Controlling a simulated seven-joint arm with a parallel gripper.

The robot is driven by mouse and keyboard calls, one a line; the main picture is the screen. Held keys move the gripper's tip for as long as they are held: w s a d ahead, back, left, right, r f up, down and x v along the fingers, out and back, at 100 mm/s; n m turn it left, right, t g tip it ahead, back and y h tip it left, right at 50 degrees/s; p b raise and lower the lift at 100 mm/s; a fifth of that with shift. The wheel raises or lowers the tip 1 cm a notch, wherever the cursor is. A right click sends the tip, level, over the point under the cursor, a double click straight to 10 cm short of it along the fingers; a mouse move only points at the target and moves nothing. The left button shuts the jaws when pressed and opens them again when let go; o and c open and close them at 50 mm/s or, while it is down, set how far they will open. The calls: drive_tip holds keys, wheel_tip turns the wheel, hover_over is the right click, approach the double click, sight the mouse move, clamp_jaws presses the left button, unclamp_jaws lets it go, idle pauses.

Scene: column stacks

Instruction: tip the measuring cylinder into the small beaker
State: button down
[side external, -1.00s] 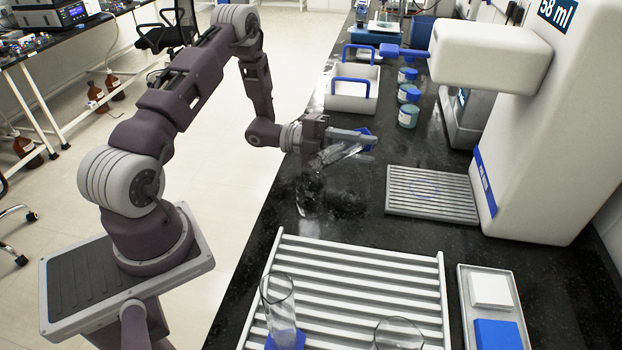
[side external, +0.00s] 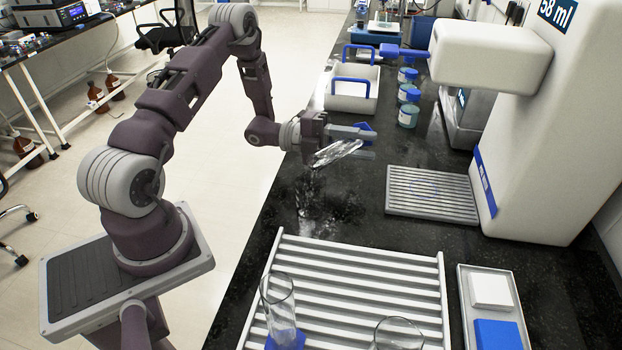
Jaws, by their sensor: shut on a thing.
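My gripper (side external: 366,144) is shut on a clear glass measuring cylinder (side external: 337,152) with a blue base (side external: 366,128). It holds the cylinder above the black bench, tipped far over. The base is up at the right and the mouth end points down to the left. Below the mouth is a faint, glassy patch on the dark bench; I cannot tell whether it is the small beaker or a reflection. Any liquid in the cylinder cannot be made out.
A slatted white rack (side external: 345,275) in front bears another glass cylinder (side external: 278,297) and a round-rimmed glass vessel (side external: 398,333), cut off by the frame edge. A grey grated tray (side external: 432,194) lies by the white machine (side external: 535,120). Blue-capped jars (side external: 408,115) and a white caddy (side external: 352,95) stand behind.

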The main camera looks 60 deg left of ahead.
drive_tip(key=shift+r, duration=0.25)
drive_tip(key=shift+w+r+m, duration=0.15)
drive_tip(key=shift+w+m, duration=0.15)
drive_tip(key=shift+m, duration=0.1)
drive_tip(key=shift+s+r+m+h, duration=0.15)
drive_tip(key=shift+r+m+h, duration=0.35)
drive_tip(key=shift+r+m, duration=0.3)
idle(0.6)
drive_tip(key=shift+r+m, duration=0.25)
drive_tip(key=shift+m, duration=0.05)
drive_tip(key=shift+r, duration=0.1)
